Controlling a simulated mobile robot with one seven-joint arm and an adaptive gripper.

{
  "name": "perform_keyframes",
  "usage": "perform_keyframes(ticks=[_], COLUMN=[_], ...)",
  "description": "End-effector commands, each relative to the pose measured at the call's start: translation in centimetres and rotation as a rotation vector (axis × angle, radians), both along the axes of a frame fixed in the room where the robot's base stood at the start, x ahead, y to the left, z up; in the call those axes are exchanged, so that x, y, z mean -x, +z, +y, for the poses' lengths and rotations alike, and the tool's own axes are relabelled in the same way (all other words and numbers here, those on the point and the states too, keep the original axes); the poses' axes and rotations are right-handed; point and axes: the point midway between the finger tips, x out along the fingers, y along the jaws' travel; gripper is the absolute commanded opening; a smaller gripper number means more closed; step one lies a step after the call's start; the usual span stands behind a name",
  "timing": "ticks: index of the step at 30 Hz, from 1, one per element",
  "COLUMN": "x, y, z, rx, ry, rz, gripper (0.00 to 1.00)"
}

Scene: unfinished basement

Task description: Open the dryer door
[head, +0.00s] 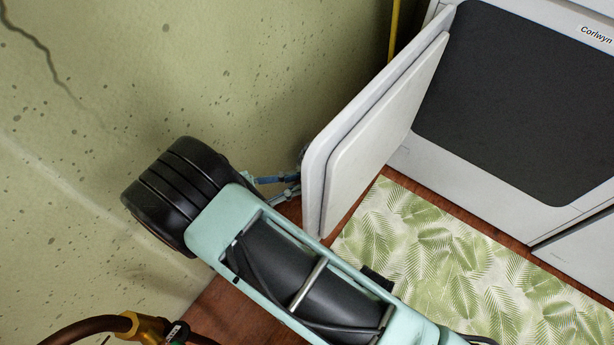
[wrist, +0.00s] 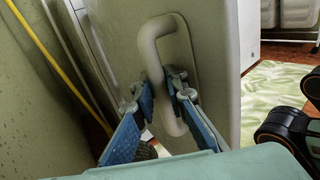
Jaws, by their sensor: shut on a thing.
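The white dryer door (head: 372,135) stands swung well out from the front of the dryer (head: 405,155), on its left side in the head view. Its inner face is toward the floor mat. In the wrist view, the door's outer face (wrist: 115,40) carries a pale loop handle (wrist: 150,50). My gripper (head: 280,187) reaches behind the door's near edge. In the wrist view my gripper (wrist: 162,88) has a blue finger on each side of the handle's lower part and is shut on it. The handle is hidden in the head view.
A speckled green wall (head: 190,80) is close on the left. A yellow pole (head: 394,30) stands near the wall behind the door. A leaf-patterned mat (head: 440,250) lies on the wood floor in front of the dryer, clear of objects.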

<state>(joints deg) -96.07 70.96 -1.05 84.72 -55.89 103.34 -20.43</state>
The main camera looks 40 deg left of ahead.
Motion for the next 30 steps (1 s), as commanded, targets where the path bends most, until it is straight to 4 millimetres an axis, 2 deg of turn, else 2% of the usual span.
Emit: perform_keyframes(ticks=[10,11,12,22,26,30], x=[-0.2,-0.2,-0.2,-0.1,-0.1,-0.1], y=[0.1,0.1,0.1,0.2,1.1,3.3], z=[0.0,0.0,0.0,0.0,0.0,0.0], rx=[0.001,0.001,0.001,0.000,-0.001,-0.004], ry=[-0.001,-0.001,-0.001,0.000,0.000,-0.001], rz=[-0.003,-0.003,-0.003,-0.001,-0.002,-0.001], gripper=[0.00,0.14,0.18,0.19,0.19,0.19])
